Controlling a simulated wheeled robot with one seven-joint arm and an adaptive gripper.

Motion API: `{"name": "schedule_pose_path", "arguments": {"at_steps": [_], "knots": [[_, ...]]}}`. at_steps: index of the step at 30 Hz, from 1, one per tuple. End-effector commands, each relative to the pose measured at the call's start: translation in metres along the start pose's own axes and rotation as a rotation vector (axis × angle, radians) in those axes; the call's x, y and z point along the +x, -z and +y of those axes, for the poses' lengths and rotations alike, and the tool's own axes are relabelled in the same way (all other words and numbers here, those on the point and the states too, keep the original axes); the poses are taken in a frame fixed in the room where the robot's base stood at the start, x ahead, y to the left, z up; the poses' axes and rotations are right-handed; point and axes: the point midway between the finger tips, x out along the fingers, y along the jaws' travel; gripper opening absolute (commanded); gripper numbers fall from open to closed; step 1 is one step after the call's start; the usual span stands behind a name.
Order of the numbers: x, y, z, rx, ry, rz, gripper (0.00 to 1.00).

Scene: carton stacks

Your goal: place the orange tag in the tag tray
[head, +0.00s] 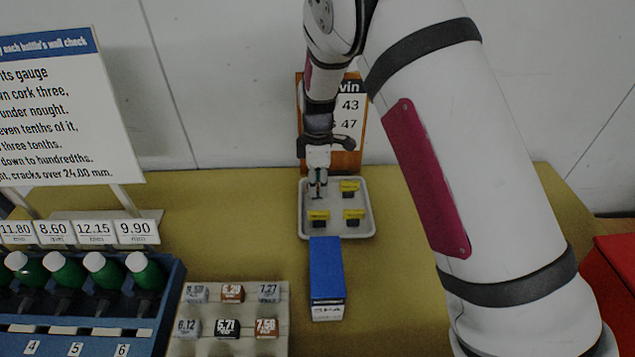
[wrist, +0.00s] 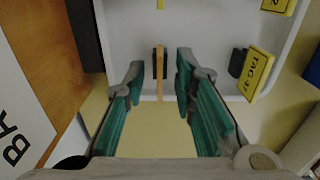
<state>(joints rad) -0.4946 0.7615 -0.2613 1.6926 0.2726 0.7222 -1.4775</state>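The tag tray (head: 369,196) is a pale shallow tray on the table; its white floor shows in the wrist view (wrist: 215,35). My gripper (head: 318,184) points down over its back left part. In the wrist view my gripper (wrist: 160,72) has its two teal-padded fingers apart. A thin orange tag (wrist: 160,88), seen edge-on beside a dark block, stands between the fingers with a gap on both sides. In the head view the gripper mostly hides it. Yellow tags on dark blocks stand in the tray, one at the back right (head: 349,186), two in front (head: 318,215) (head: 353,214).
A blue box (head: 326,270) stands just in front of the tray. A wood-framed board (head: 350,112) rises behind it. A grey holder with numbered cubes (head: 277,318) and a blue rack with green bottles (head: 160,325) are at left. Table right of the tray is clear.

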Motion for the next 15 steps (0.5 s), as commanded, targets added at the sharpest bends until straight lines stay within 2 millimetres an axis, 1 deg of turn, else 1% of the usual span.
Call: {"name": "schedule_pose_path", "arguments": {"at_steps": [5, 9, 15], "knots": [[-0.027, 0.001, 0.001, -0.001, -0.004, 0.002, 0.25], [-0.057, 0.001, 0.001, -0.001, -0.006, 0.003, 0.25], [-0.095, 0.000, 0.001, 0.000, -0.004, 0.001, 0.25]]}}
